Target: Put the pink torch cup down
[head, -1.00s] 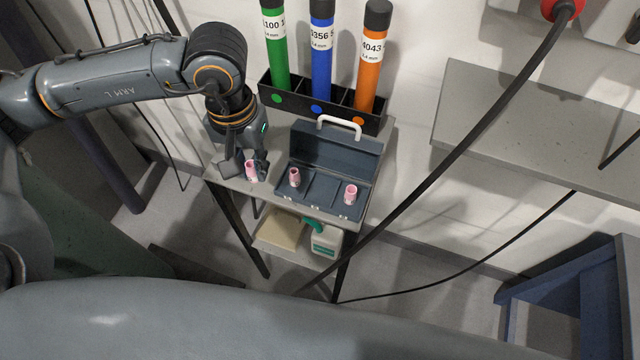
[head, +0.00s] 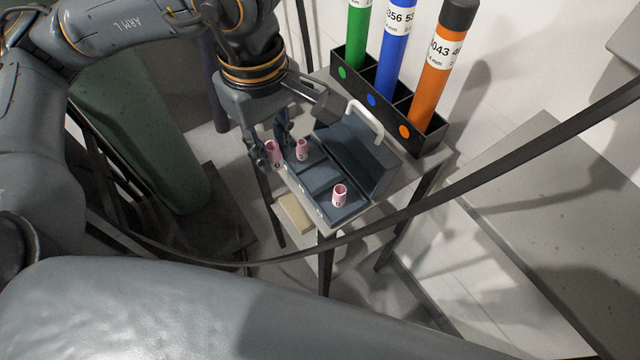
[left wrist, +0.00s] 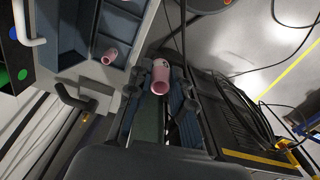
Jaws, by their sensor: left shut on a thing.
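My left gripper (head: 268,149) is shut on a pink torch cup (head: 273,153), just off the left side of the open dark case (head: 349,212). In the left wrist view the held cup (left wrist: 161,77) shows between the fingertips, its open end towards the camera. It appears clear of the case; I cannot tell if it touches the table edge. A second pink cup (head: 302,150) stands in the case's left compartment, and a third (head: 340,195) stands towards its right end. One cup in the case also shows in the left wrist view (left wrist: 109,56). My right gripper is not in view.
The case's lid, with a white handle (head: 366,122), stands open at the back. A black rack (head: 425,139) with green, blue and orange tubes stands behind it on the small table (head: 432,160). A grey bench (head: 530,200) is at right.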

